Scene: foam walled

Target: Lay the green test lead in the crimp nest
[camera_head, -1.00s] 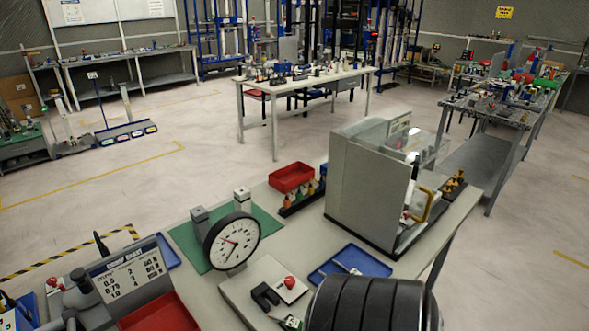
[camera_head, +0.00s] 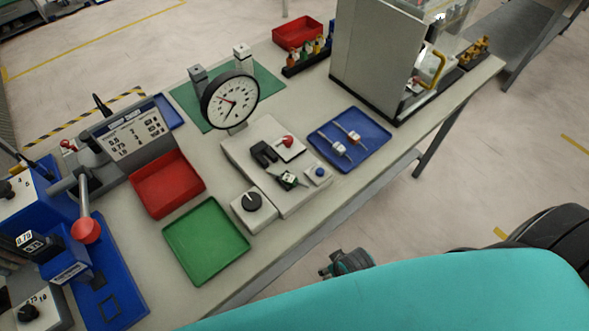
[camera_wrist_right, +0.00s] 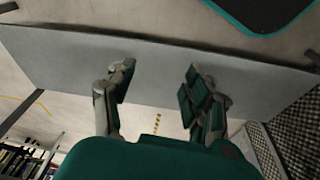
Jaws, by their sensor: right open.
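A small green-and-white piece (camera_head: 289,181), which looks like the green test lead, lies on the pale pull-tester base (camera_head: 262,135) in front of the round dial. The blue crimp press (camera_head: 105,285) with a red ball lever stands at the left edge; I cannot make out its nest clearly. My right gripper (camera_head: 347,262) is beyond the bench's front edge, apart from the lead. In the right wrist view my right gripper (camera_wrist_right: 157,88) is open with nothing between its fingers. My left gripper is not in view.
A blue tray (camera_head: 375,161) holds two white-bodied leads. A green tray (camera_head: 207,275) and a red tray (camera_head: 168,207) lie between press and tester. A dial gauge (camera_head: 230,100) stands behind the base. A grey cabinet (camera_head: 370,60) is at back right.

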